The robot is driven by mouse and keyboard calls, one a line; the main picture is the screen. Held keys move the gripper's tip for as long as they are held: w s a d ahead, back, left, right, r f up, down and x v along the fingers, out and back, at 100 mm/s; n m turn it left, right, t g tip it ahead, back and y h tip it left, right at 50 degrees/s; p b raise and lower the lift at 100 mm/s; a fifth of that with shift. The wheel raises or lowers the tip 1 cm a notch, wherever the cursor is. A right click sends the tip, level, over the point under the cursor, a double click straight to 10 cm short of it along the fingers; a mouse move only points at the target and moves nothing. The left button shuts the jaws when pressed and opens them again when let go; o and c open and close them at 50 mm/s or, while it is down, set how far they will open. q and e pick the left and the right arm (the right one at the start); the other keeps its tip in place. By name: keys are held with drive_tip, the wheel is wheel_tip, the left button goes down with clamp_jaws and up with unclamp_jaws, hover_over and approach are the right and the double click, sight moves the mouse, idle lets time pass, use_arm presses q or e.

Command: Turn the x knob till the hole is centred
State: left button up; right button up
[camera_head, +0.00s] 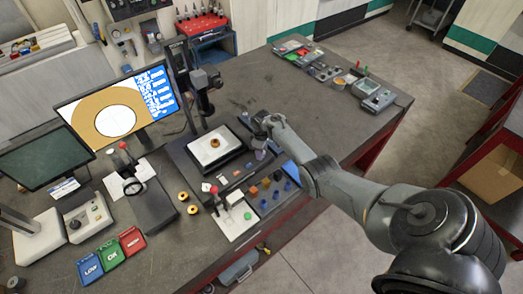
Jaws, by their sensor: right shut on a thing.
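The stage (190,158) stands on the bench with a white plate on top. My right gripper (257,121) is at the stage's right side, shut on a small dark knob (245,118) there. The fingers hide most of the knob, and its label is not readable. My left gripper is not in view.
Blue, green and red trays (111,252) lie at the front left. Two brass rings (188,203) lie left of a white pad (235,222) with a red-knobbed tool. The bench's right middle (330,110) is clear.

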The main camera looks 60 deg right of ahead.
drive_tip(key=shift+n, duration=0.5)
drive_tip(key=o, duration=1.1)
drive_tip(key=shift+c, duration=0.2)
drive_tip(key=shift+r, duration=0.45)
wheel_tip(320, 180, up, 10)
drive_tip(key=p, duration=0.2)
drive_tip(key=shift+s+f, duration=0.1)
drive_tip(key=shift+f, duration=0.05)
